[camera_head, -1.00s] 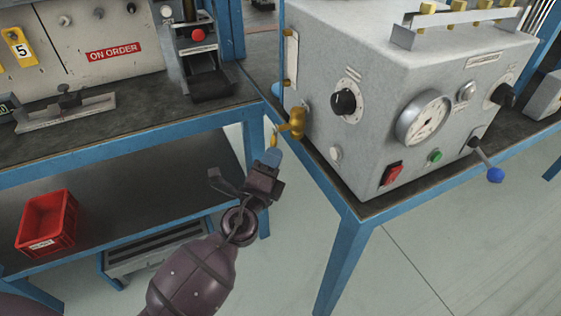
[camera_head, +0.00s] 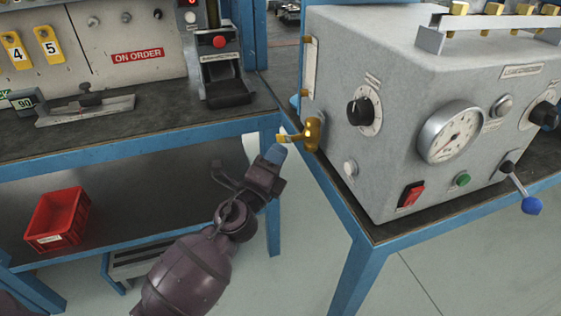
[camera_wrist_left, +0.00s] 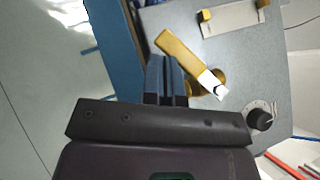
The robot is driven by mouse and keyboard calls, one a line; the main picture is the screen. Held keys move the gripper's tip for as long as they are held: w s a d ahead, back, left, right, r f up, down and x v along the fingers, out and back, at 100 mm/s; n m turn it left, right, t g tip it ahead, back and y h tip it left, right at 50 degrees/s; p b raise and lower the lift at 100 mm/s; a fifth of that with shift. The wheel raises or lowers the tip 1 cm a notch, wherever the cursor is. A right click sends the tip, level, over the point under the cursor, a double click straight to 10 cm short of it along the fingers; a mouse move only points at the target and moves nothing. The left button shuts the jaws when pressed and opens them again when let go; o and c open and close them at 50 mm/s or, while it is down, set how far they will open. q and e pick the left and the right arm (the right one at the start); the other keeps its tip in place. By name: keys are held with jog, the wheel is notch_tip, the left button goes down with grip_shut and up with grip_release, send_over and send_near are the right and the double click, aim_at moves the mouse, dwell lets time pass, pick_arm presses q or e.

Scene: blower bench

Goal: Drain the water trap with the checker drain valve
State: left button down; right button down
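The checker (camera_head: 400,110) is a grey box with a round gauge, standing on a blue-framed bench. Its brass drain valve (camera_head: 313,132) sticks out of the left side, with a lever pointing left. In the left wrist view the yellow lever (camera_wrist_left: 182,48) runs slantwise, with a white patch at its lower end. My left gripper (camera_head: 276,152) is just below the lever's outer end. Its blue fingers (camera_wrist_left: 164,62) lie together with nothing seen between them, close beside the lever; I cannot tell whether they touch it. My right gripper is out of view.
A blue-handled lever (camera_head: 531,204) and a red switch (camera_head: 411,194) sit on the checker's front. A second bench at left carries a black holder (camera_head: 226,90) and a gauge stand; a red bin (camera_head: 57,219) is on its lower shelf. Floor shows between the benches.

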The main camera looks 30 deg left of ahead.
pick_arm(q)
jog(key=shift+w+a+r+p, duration=0.3)
jog(key=shift+w+a+r, duration=0.15)
jog(key=shift+a+r, duration=0.15)
jog(key=shift+w+a+r+p, duration=0.35)
jog(key=shift+a+r+p, duration=0.15)
jog(key=shift+r, duration=0.2)
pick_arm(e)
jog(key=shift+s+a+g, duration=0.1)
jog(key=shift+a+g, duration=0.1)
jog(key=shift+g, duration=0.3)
pick_arm(q)
jog(key=shift+f, duration=0.1)
